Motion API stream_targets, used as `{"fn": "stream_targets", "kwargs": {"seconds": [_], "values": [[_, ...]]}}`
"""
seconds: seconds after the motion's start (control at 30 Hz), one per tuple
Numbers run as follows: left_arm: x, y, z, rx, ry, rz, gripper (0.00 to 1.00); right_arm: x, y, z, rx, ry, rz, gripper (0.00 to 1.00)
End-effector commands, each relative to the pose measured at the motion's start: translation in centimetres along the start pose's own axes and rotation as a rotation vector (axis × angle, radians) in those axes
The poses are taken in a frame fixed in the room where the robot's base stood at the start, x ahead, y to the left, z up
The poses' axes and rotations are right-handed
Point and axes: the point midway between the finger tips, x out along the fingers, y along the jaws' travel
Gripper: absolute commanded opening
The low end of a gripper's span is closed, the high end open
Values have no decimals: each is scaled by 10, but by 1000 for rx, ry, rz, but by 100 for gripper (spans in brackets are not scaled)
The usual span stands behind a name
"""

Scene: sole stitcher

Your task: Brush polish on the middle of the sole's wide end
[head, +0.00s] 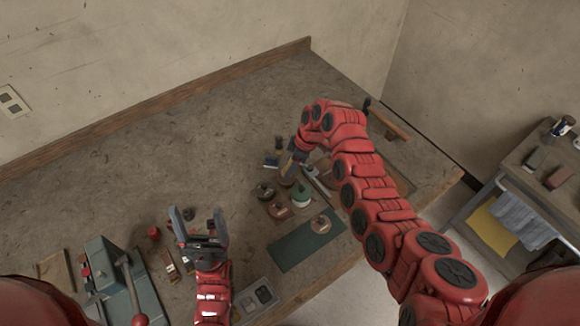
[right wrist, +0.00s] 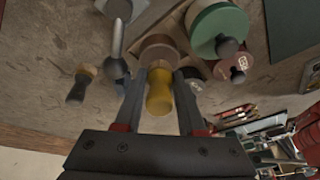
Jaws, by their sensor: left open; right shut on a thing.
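My right gripper (head: 290,163) reaches over the small tins and tools near the bench's middle. In the right wrist view its fingers (right wrist: 160,108) are shut on a yellow-handled tool (right wrist: 159,95), seemingly the brush. A round brown piece (right wrist: 158,48) shows just beyond the handle; I cannot tell whether it is the tool's head or a tin. A green round tin (right wrist: 218,25) is beside it, also seen in the head view (head: 301,196). My left gripper (head: 203,232) is open and empty over the front left of the bench. I cannot clearly make out the sole.
A green mat (head: 306,243) lies at the bench front, with a small round pot (head: 320,224) at its edge. A grey-green machine with a red-knobbed lever (head: 110,277) stands front left. A side cart (head: 530,190) is at right. The back left bench (head: 170,150) is clear.

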Motion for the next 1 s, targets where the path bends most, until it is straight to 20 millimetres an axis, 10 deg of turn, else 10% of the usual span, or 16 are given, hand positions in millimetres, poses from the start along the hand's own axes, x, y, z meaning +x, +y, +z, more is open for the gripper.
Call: {"fn": "stream_targets", "kwargs": {"seconds": [1.0], "values": [[-10, 0, 2, 0, 0, 0, 80, 11, 1, 4, 0, 0, 0, 0]]}}
